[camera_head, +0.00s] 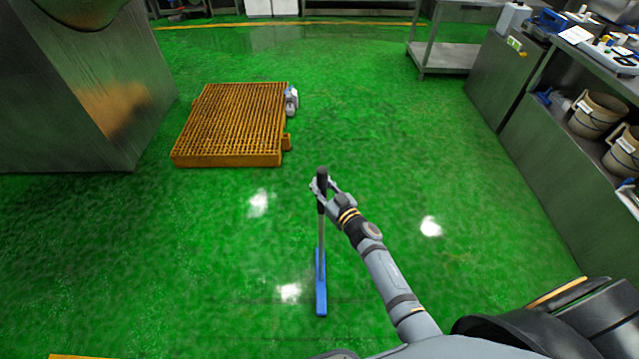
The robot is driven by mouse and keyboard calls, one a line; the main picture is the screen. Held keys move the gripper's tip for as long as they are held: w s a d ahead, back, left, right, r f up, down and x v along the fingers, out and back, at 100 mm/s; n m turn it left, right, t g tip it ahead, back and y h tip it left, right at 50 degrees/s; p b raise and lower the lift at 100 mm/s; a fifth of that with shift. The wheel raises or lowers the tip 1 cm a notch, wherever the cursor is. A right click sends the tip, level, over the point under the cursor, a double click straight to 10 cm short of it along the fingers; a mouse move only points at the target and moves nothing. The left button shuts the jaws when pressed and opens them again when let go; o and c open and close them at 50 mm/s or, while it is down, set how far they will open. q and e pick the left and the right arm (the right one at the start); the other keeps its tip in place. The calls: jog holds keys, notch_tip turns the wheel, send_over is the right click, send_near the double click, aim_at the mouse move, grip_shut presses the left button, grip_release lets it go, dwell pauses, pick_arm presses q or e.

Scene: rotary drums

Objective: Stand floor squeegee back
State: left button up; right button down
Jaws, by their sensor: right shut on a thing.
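The floor squeegee (321,282) has a long blue head, a grey pole and a black grip at the top. It appears upright in the middle of the view, with its head low, at or near the green floor; I cannot tell if it touches. My right gripper (320,188) is shut on the squeegee's pole near the black grip. Its arm comes in from the lower right. My left gripper is not in view.
An orange slatted platform (232,157) lies on the floor ahead to the left, with a small grey-white object (291,101) at its right edge. A large metal cabinet (75,90) stands at left. Metal counters with buckets (597,115) line the right. Green floor (420,130) around the squeegee is clear.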

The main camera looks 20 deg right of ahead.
jog(key=c, duration=1)
grip_release()
jog(key=shift+c, duration=0.2)
jog(key=shift+r, duration=0.15)
jog(key=b+v, duration=0.1)
jog(key=v, duration=1.1)
